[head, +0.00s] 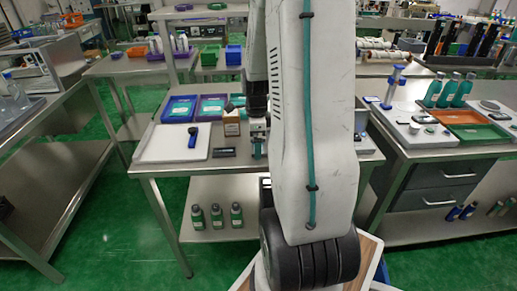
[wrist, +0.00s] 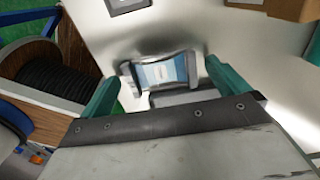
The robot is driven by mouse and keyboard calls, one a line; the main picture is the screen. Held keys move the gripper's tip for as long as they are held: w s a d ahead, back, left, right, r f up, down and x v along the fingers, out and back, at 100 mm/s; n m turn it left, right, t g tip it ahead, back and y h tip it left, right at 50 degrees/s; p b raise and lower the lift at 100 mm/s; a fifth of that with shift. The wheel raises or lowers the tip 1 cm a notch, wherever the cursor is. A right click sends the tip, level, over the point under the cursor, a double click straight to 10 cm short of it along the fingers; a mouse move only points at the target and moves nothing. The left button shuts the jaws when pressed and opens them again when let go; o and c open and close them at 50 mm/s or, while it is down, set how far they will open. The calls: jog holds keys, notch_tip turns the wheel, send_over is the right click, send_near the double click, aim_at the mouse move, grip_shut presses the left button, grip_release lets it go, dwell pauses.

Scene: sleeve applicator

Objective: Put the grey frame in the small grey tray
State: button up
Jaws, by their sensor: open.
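A grey frame-like piece (wrist: 131,80) with upright grey ends and a shiny blue-and-white middle sits on the steel table in the wrist view. I take it for the grey frame. My gripper (wrist: 162,74) is open, with one green finger on each side of this piece. I cannot tell whether the fingers touch it. A darker grey block shows just in front of it, partly hidden by my gripper. In the head view my gripper (head: 258,139) points down at the table's front edge, and my arm hides much there. I cannot clearly make out the small grey tray.
Left of my gripper are a white tray (head: 150,151) holding a dark blue tool (head: 193,135), a small dark device (head: 224,153) and a brown box (head: 231,123). A right-hand table carries bottles, an orange tray (head: 459,117) and a green tray (head: 480,132).

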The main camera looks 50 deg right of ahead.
jog(key=shift+f, duration=0.3)
jog(key=c, duration=1)
jog(key=shift+r, duration=0.1)
